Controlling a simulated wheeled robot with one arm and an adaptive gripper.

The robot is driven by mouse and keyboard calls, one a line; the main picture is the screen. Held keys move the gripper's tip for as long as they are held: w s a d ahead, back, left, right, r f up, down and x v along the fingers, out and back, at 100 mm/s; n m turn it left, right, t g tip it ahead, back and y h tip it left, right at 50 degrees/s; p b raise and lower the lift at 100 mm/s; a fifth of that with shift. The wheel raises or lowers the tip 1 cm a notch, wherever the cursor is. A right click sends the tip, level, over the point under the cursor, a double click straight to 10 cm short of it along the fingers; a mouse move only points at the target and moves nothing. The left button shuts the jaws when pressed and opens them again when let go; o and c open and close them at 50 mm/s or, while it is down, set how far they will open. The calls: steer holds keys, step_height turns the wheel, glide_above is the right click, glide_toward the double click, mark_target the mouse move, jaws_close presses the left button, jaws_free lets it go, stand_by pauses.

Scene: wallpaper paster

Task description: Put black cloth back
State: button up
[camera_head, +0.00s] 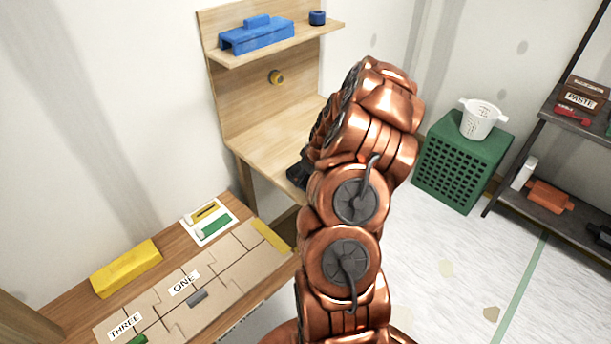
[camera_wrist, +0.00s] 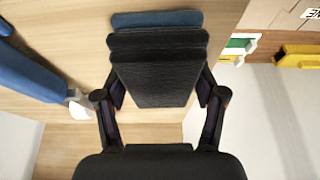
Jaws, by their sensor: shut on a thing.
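The black cloth (camera_wrist: 155,82) is a dark, folded, layered pad in the middle of the wrist view. My gripper (camera_wrist: 160,97) has a finger on either side of it and is shut on it. A dark blue folded layer (camera_wrist: 155,18) shows just beyond the black layers, over the light wood; whether they touch cannot be told. In the head view my copper arm hides the cloth. Only a dark bit of my gripper (camera_head: 298,173) shows at the arm's left, by the wooden shelf unit (camera_head: 262,150).
A blue tool (camera_head: 256,35) and a blue roll (camera_head: 317,17) sit on the upper shelf. The left bench (camera_head: 75,290) holds a yellow block (camera_head: 126,267) and labelled boards (camera_head: 185,284). Pale floor at right is mostly clear.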

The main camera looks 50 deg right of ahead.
steer(key=shift+f, duration=0.15)
steer(key=o, duration=1.2)
steer(key=shift+c, duration=0.2)
steer(key=shift+r+p, duration=0.55)
steer(key=shift+p, duration=0.75)
